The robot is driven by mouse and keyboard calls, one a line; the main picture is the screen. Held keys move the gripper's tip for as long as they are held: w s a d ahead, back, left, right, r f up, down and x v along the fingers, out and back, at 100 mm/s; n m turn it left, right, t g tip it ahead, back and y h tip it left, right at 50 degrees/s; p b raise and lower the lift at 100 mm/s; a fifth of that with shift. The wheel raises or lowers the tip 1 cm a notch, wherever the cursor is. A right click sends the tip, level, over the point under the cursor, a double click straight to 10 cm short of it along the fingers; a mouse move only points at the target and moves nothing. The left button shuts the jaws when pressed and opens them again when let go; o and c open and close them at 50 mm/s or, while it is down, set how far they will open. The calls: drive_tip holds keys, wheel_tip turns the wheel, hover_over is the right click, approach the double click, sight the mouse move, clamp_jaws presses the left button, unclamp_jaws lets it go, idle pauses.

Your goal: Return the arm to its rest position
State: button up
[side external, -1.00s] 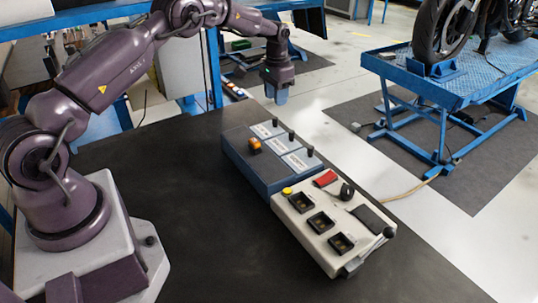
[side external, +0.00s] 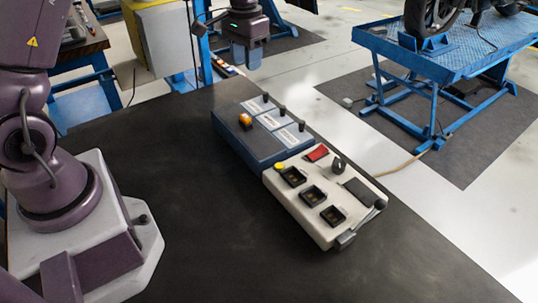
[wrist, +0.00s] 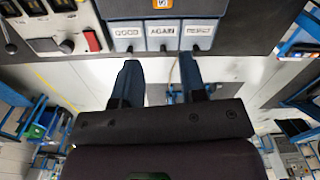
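My gripper (side external: 245,62) hangs in the air at the top of the side view, beyond the far end of the blue control box. In the wrist view its two blue fingers (wrist: 160,64) stand apart with nothing between them. My arm rises out of the top left of the side view, so its upper part is hidden.
The blue box (side external: 232,138) with an orange switch (side external: 245,120) and three labelled levers adjoins a pale button panel (side external: 315,222) on the dark table (side external: 130,150). A blue lift stand (side external: 440,70) holds a motorcycle at right. The table's middle is clear.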

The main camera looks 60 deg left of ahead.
drive_tip(key=s+d+r+t, duration=0.2)
drive_tip(key=s+d+r, duration=0.1)
drive_tip(key=s, duration=0.4)
drive_tip(key=s+d+r+m+t, duration=0.1)
drive_tip(key=s+d+r, duration=0.3)
drive_tip(key=s, duration=0.4)
drive_tip(key=s+d+r+t, duration=0.2)
drive_tip(key=s+d+r, duration=0.2)
drive_tip(key=s, duration=0.3)
drive_tip(key=shift+s+d+r+m+t, duration=0.15)
drive_tip(key=shift+d+r+m+t, duration=0.2)
drive_tip(key=shift+r, duration=0.3)
drive_tip(key=shift+a, duration=0.1)
